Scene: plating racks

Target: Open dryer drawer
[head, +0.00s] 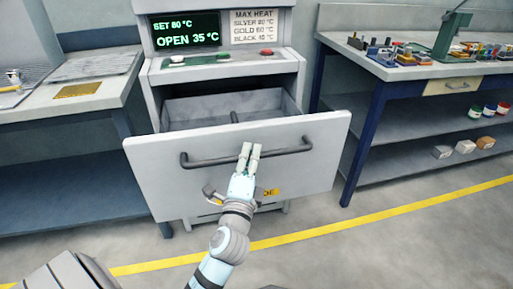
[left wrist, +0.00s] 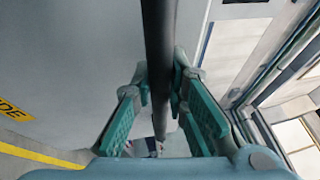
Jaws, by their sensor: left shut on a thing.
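The dryer drawer (head: 310,165) is pulled out, with its inside (head: 265,100) showing behind the pale front panel. A dark bar handle (head: 205,161) runs across the panel. My left gripper (head: 250,152) is at the middle of this handle, shut on it. In the left wrist view the handle (left wrist: 158,50) passes between the two green finger pads of the gripper (left wrist: 160,110). The dryer's screen (head: 185,32) reads SET 80 °C and OPEN 35 °C. My right gripper is not in view.
A sign (head: 254,27) lists maximum heats. Red and green buttons sit on the dryer's ledge. A bench (head: 65,95) stands at the left and a blue-legged workbench (head: 362,140) at the right, close to the drawer front. The floor in front is clear, with a yellow line (head: 350,228).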

